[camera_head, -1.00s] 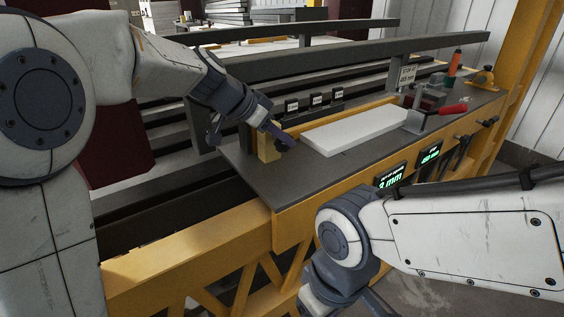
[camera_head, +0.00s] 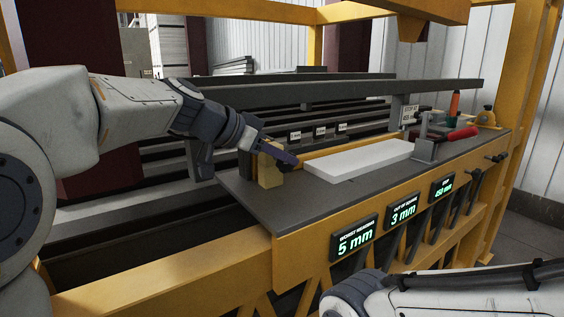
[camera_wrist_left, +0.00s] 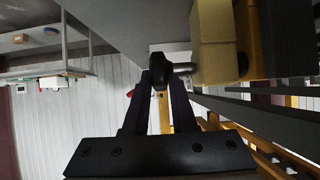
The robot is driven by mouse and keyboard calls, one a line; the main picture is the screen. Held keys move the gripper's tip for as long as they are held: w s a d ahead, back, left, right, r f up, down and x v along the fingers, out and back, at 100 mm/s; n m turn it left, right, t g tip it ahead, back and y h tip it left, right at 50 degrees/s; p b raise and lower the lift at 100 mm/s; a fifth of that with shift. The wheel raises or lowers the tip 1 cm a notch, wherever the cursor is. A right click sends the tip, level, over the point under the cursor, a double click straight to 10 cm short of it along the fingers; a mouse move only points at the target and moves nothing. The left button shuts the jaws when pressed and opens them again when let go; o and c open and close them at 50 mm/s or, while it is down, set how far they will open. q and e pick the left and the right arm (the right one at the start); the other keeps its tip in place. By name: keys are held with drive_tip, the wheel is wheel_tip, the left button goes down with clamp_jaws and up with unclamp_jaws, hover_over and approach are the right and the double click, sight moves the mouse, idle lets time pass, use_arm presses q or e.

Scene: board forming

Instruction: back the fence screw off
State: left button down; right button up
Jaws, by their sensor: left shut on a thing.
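The fence screw shows in the left wrist view as a dark knob (camera_wrist_left: 159,70) on a short metal shaft that runs into a tan-yellow block (camera_wrist_left: 215,42). In the head view the block (camera_head: 268,172) stands at the left end of the dark bench top, and the knob is mostly hidden by my fingers. My left gripper (camera_head: 288,160) reaches the knob from the upper left. In the wrist view its fingers (camera_wrist_left: 160,76) are shut on the knob from both sides. My right arm shows at the bottom right of the head view, but its gripper is out of the picture.
A white board (camera_head: 358,159) lies on the bench top (camera_head: 262,200) right of the block. Front displays (camera_head: 355,238) read 5 mm, 3 mm and about 451 mm. Grey rails (camera_head: 340,94) run behind.

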use_arm(q)
drive_tip(key=c, duration=0.7)
unclamp_jaws()
drive_tip(key=v, duration=1)
drive_tip(key=shift+s+a+r, duration=0.15)
drive_tip(key=shift+a+r, duration=0.05)
